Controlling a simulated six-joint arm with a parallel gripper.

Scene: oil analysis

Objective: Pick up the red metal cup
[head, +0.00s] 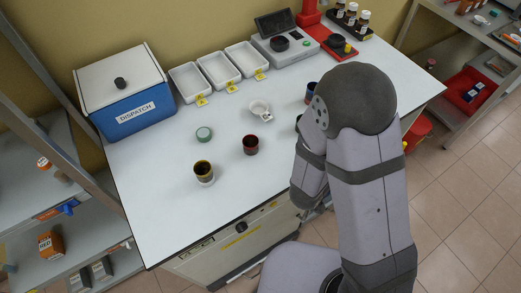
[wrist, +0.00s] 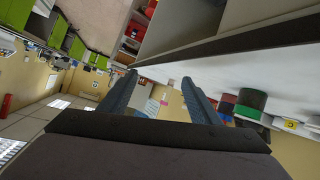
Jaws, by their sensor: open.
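The dark red metal cup (head: 251,145) stands upright on the white table (head: 160,195), near the middle of its front half, with a dark inside. My gripper is hidden behind my arm in the head view. In the wrist view, my gripper (wrist: 160,95) has its two fingers spread wide with nothing between them. My gripper appears apart from the red cup.
A blue dispatch box (head: 130,118), white trays (head: 220,69) and a scale (head: 290,52) line the back. A blue cup (head: 311,92) is partly hidden by my arm.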

